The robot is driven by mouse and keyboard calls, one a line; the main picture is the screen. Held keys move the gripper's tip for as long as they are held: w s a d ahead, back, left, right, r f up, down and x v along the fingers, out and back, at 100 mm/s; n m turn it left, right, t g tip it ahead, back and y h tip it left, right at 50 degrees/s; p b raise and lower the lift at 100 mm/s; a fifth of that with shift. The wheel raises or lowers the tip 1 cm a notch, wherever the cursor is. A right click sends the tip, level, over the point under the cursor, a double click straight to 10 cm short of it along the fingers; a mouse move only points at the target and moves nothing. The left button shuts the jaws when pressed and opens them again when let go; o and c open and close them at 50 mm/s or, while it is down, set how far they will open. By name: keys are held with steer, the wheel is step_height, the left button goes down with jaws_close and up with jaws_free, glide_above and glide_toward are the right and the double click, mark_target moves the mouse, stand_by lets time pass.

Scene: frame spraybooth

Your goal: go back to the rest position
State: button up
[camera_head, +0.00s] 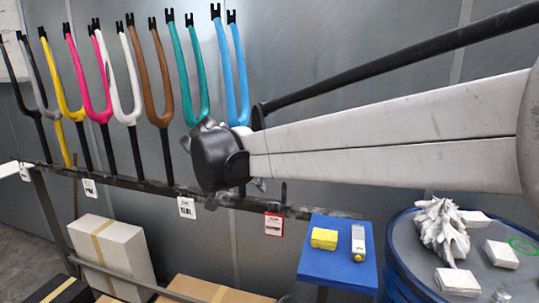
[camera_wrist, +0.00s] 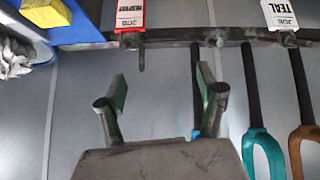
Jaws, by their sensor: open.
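My gripper (camera_wrist: 163,95) is open in the wrist view. In the head view my black wrist is in front of the rack, below the blue fork (camera_head: 242,75), and hides most of the gripper. The blue fork's dark stem shows behind the right finger in the wrist view. The rest position itself is not marked in either view.
Several coloured forks stand along the rack rail (camera_head: 130,182), including a teal fork (camera_head: 203,80) and a brown fork (camera_head: 164,85). A red tag (camera_head: 274,223) hangs on the rail. A blue table (camera_head: 325,268) holds a yellow block (camera_head: 324,239). A blue drum (camera_head: 392,250) stands right.

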steer(key=s+d+n+g+y, duration=0.1)
steer(key=s+d, duration=1.4)
steer(key=d, duration=0.4)
steer(key=s+d+f, duration=0.4)
steer(key=s, duration=0.4)
steer(key=s+d+f+n+y, duration=0.1)
steer(key=s+d+f, duration=0.3)
steer(key=s, duration=0.4)
steer(key=shift+s+f+y, duration=0.3)
steer(key=shift+f, duration=0.3)
